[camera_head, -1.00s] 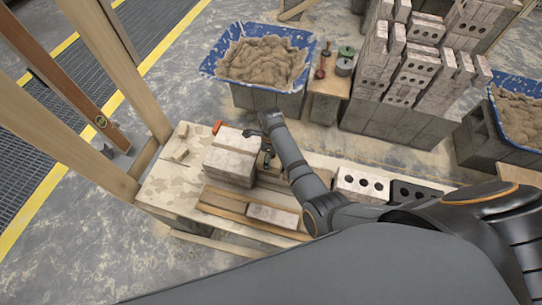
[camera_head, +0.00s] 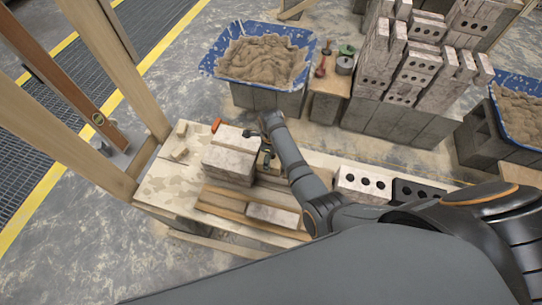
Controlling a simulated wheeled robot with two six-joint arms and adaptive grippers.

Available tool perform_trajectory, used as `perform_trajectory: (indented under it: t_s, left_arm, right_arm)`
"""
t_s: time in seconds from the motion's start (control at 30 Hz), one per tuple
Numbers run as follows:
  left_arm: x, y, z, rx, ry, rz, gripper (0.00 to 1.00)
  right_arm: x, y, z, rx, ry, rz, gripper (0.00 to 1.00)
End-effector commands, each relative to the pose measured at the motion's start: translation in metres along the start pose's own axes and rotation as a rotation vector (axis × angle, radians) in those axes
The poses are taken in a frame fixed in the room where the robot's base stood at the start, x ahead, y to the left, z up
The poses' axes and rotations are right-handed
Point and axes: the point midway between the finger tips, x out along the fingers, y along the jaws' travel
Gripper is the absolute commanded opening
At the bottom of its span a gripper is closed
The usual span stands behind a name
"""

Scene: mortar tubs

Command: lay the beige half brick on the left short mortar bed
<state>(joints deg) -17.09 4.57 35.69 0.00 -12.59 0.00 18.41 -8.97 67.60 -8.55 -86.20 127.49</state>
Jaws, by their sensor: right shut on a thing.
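My right gripper (camera_head: 262,143) is at the right end of a pale brick block (camera_head: 229,162) on the workbench. It is shut on a small beige piece (camera_head: 268,165), likely the beige half brick, mostly hidden by the gripper and arm. The block has light top faces with a seam between them. I cannot clearly tell the mortar beds apart from the brick tops, nor whether the held piece touches the block. My left gripper is not in view.
A wooden frame holding a brick (camera_head: 272,216) lies in front. A white holed brick (camera_head: 362,184) and a black one (camera_head: 417,191) lie to the right. A blue mortar tub (camera_head: 214,57) and brick stacks (camera_head: 415,70) stand behind. Wooden posts (camera_head: 118,75) rise at left.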

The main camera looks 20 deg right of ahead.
Motion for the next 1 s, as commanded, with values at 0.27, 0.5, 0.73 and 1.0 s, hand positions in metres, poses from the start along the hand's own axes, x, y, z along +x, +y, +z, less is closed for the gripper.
perform_trajectory:
  t_s: [0.27, 0.5, 0.73, 1.0]
  left_arm:
    - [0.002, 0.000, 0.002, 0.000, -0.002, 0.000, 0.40]
    - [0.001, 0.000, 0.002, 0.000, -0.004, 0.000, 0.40]
    - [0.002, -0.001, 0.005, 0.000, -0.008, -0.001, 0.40]
    - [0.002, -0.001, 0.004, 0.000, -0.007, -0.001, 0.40]
  right_arm:
    - [0.002, -0.001, 0.001, 0.000, -0.002, -0.002, 0.23]
    - [0.002, -0.001, 0.000, 0.000, -0.001, -0.002, 1.00]
    - [0.004, 0.001, -0.001, 0.000, 0.002, 0.002, 1.00]
    - [-0.037, 0.000, 0.001, 0.001, -0.003, -0.002, 1.00]
